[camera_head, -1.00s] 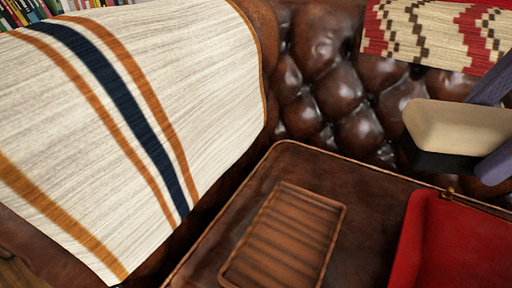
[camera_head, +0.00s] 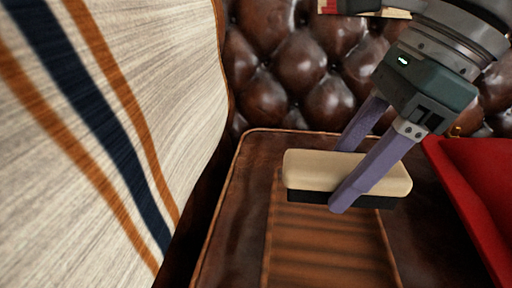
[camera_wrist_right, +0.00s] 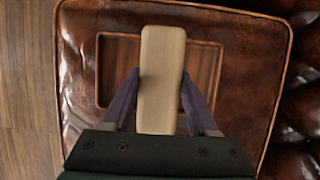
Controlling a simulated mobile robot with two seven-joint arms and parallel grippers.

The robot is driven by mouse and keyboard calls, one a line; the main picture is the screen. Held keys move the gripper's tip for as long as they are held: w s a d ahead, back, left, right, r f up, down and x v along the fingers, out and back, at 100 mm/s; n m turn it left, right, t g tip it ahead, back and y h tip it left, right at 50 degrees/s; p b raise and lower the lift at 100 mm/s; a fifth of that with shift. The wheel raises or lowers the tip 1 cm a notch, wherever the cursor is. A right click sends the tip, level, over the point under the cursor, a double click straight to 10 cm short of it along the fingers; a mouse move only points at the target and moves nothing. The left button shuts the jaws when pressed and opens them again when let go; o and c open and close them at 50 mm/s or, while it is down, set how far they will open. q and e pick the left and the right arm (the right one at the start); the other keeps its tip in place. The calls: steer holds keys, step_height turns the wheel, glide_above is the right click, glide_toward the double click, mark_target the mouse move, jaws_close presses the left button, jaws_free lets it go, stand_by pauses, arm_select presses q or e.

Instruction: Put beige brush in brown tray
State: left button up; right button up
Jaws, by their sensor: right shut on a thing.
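The beige brush (camera_head: 305,170) has a pale block body with dark bristles below. My right gripper (camera_head: 345,178) is shut on it, one finger on each side. The brush is held level above the far part of the brown tray (camera_head: 325,245) and hides that part in the head view. In the right wrist view the brush (camera_wrist_right: 161,75) lies across the middle of the tray (camera_wrist_right: 112,72), between the fingers of my right gripper (camera_wrist_right: 160,90). The tray is ribbed and rests on the leather seat. My left gripper is not in view.
The brown leather seat (camera_head: 232,210) has a tufted backrest (camera_head: 285,75) behind it. A red object (camera_head: 475,190) stands at the right of the tray. A striped cream blanket (camera_head: 150,90) covers the armrest at the left. Wooden floor (camera_wrist_right: 25,110) shows in the right wrist view.

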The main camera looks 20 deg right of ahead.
mark_target(313, 239)
step_height(313, 239, down, 4)
steer(key=shift+b, duration=0.6)
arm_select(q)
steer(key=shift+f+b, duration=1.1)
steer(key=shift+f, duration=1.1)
arm_select(e)
steer(key=shift+f, duration=2.05)
steer(key=shift+w+f, duration=0.1)
steer(key=shift+f, duration=0.05)
steer(key=o, duration=1.3)
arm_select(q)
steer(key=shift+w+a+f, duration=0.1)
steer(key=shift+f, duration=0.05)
arm_select(e)
steer(key=shift+r, duration=0.4)
arm_select(q)
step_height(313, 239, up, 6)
steer(key=p, duration=0.5)
steer(key=shift+p, duration=0.35)
arm_select(e)
steer(key=v, duration=1.1)
steer(key=shift+d+r, duration=0.1)
steer(key=shift+r, duration=0.15)
